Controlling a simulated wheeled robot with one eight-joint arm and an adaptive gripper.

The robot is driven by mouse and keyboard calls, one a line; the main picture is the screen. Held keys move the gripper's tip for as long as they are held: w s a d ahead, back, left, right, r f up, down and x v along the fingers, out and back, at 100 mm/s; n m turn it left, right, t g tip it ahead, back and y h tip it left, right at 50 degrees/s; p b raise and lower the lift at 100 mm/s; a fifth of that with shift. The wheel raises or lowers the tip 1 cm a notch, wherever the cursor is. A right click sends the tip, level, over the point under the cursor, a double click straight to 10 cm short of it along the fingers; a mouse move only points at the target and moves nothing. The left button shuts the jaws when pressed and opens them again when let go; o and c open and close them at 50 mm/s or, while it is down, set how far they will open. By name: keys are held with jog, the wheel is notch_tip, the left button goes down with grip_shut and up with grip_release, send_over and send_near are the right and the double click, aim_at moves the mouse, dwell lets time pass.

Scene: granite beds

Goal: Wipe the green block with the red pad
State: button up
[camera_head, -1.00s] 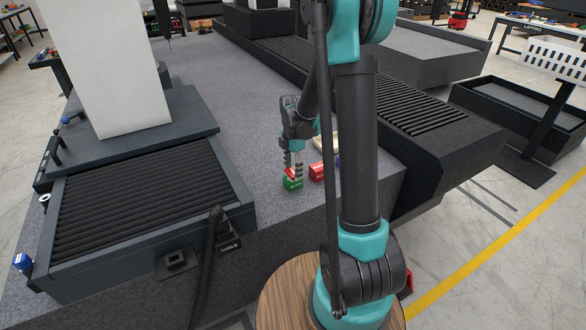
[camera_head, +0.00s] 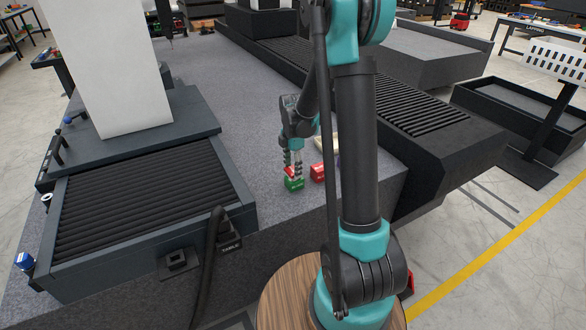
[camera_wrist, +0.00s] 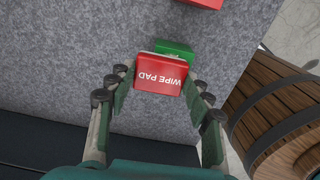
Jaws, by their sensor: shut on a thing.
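The red pad (camera_wrist: 161,75), lettered "WIPE PAD", is between the fingers of my gripper (camera_wrist: 158,92) in the wrist view, and the gripper is shut on it. The green block (camera_wrist: 176,48) shows just beyond the pad's far edge, partly hidden by it. In the head view, my gripper (camera_head: 293,168) points down over the green block (camera_head: 294,184) on the grey granite bed (camera_head: 255,150). The red pad (camera_head: 290,171) is at the top of the block there. I cannot tell whether they touch.
A second red block (camera_head: 317,173) stands just right of the green block, and its edge shows in the wrist view (camera_wrist: 205,2). A pale object (camera_head: 322,143) lies behind it. A dark ribbed unit (camera_head: 150,220) is at left. Bare granite lies left of my gripper.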

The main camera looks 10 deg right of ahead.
jog(key=shift+s+d, duration=0.1)
jog(key=shift+s, duration=0.05)
jog(key=shift+s+d, duration=0.2)
jog(key=shift+s, duration=0.35)
jog(key=shift+s+d, duration=0.2)
jog(key=shift+s, duration=0.35)
jog(key=shift+w, duration=0.15)
jog(key=shift+w+a+f, duration=0.1)
jog(key=shift+w+a, duration=0.15)
jog(key=shift+w, duration=0.3)
jog(key=shift+w+a, duration=0.2)
jog(key=shift+w, duration=0.35)
jog(key=shift+s, duration=0.1)
jog(key=shift+s+d, duration=0.25)
jog(key=shift+s, duration=0.35)
jog(key=shift+s+d, duration=0.2)
jog(key=shift+s, duration=0.35)
jog(key=shift+w, duration=0.15)
jog(key=shift+w+a, duration=0.25)
jog(key=shift+w, duration=0.3)
jog(key=shift+w+a, duration=0.25)
jog(key=shift+w, duration=0.3)
